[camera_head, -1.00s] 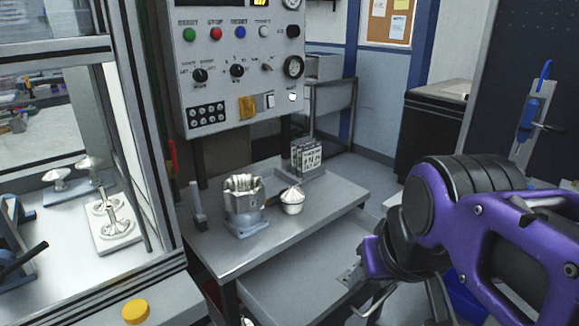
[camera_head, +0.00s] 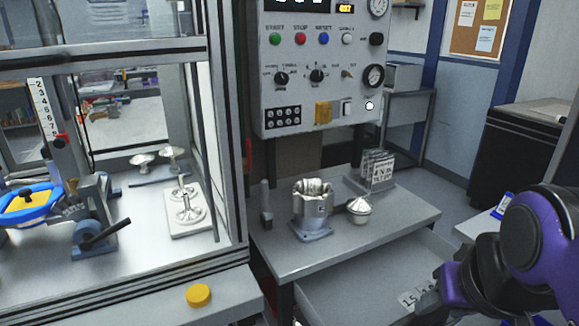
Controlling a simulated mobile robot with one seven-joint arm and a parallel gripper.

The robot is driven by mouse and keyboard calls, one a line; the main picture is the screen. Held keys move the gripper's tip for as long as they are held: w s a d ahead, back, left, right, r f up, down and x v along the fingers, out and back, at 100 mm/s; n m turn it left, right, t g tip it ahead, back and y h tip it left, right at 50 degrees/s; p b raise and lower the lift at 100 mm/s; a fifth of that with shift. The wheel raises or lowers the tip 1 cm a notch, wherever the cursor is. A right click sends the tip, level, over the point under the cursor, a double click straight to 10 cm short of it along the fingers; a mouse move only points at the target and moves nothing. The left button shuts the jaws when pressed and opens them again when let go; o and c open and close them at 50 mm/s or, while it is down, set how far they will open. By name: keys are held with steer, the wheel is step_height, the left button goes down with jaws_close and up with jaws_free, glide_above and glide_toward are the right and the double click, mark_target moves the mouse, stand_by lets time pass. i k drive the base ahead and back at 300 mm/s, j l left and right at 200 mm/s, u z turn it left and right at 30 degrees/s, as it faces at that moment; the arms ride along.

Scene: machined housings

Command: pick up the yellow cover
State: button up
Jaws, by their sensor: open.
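A yellow piece with a blue rim (camera_head: 28,205) sits inside the glazed machine at the far left, beside a grey clamp fixture, cut off by the picture edge. A round yellow disc (camera_head: 198,295) lies on the machine's front ledge. I cannot tell for sure which of these is the yellow cover. My gripper (camera_head: 432,303) is at the lower right, at the end of my purple and black arm, partly cut off below. It is open, with nothing seen in it, and far to the right of both yellow pieces.
A steel bench (camera_head: 300,262) holds a grey housing (camera_head: 312,210), a small metal bowl (camera_head: 358,211) and a card rack (camera_head: 377,170). A control panel (camera_head: 300,75) stands behind it. The machine's frame post (camera_head: 231,130) separates bench and machine. Metal parts on a pale plate (camera_head: 186,210) stand inside the machine.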

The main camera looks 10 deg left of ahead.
mark_target(27, 198)
steer(key=u, duration=2.1)
steer(key=i+j+z, duration=0.1)
steer(key=z, duration=0.35)
steer(key=j+z, duration=0.15)
steer(key=z, duration=0.25)
steer(key=j+z, duration=0.15)
steer(key=z, duration=0.3)
steer(key=j+z, duration=0.5)
steer(key=j, duration=0.3)
steer(key=j+z, duration=0.15)
steer(key=j, duration=1.05)
steer(key=i, duration=0.15)
steer(key=j+u, duration=0.05)
